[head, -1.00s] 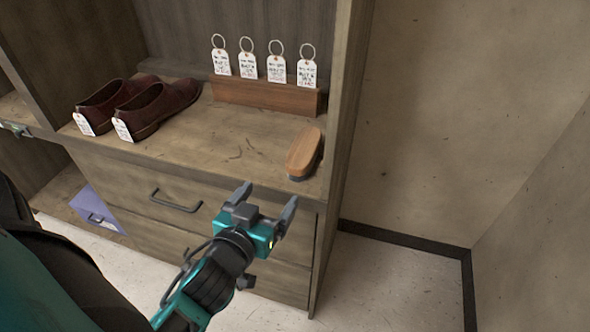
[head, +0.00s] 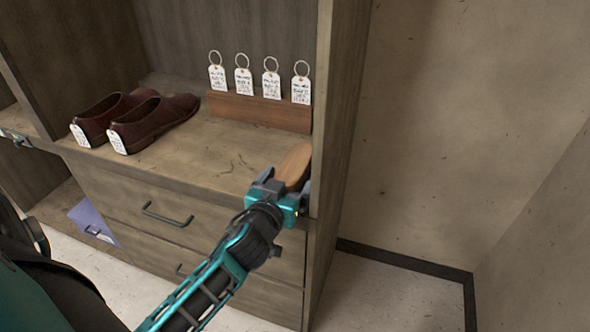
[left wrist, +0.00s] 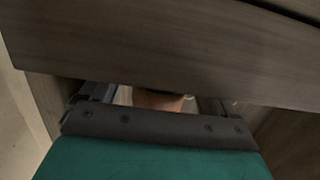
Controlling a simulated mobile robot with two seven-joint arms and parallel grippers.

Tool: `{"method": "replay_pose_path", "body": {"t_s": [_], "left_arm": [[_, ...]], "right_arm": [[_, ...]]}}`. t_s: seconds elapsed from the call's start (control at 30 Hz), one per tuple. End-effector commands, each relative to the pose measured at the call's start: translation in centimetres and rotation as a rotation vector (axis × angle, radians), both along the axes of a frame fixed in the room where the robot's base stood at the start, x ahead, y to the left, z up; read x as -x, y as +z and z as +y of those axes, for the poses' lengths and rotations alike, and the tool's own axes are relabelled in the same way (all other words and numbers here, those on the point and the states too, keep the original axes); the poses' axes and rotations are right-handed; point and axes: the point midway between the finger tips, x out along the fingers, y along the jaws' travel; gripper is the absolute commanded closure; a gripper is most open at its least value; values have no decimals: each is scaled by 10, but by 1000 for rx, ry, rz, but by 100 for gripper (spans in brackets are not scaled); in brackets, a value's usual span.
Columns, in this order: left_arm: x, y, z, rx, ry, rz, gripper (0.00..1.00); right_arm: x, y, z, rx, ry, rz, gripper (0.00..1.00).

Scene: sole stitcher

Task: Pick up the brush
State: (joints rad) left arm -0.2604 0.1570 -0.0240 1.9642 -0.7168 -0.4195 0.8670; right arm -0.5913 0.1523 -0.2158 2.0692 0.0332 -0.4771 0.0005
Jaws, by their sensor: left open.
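The brush (head: 293,164) has a light brown wooden back and lies at the right front end of the shelf. My left gripper (head: 285,184) is at its near end, open, with one finger toward each side of the brush. The gripper hides the near part of the brush in the head view. In the left wrist view, part of the brush (left wrist: 158,100) shows between the two fingers, partly covered by a wooden board. I cannot tell whether the fingers touch it. My right gripper is not in view.
Dark red shoes (head: 152,122) with tags stand on the left of the shelf (head: 215,150). A wooden block (head: 258,110) with several ring tags is at the back. The cabinet's side panel (head: 338,120) is close to the gripper's right. Drawers (head: 165,213) lie below.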

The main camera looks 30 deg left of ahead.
Motion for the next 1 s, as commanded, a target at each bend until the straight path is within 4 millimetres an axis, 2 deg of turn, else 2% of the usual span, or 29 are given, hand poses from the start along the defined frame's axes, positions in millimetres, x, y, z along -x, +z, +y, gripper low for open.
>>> {"method": "replay_pose_path", "body": {"t_s": [0.17,0.43,1.0], "left_arm": [[-17,-3,4,0,-1,0,11],[-19,-3,5,1,-1,2,12],[-18,-3,4,1,-1,2,66]], "right_arm": [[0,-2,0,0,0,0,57],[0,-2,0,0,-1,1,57],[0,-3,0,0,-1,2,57]]}}
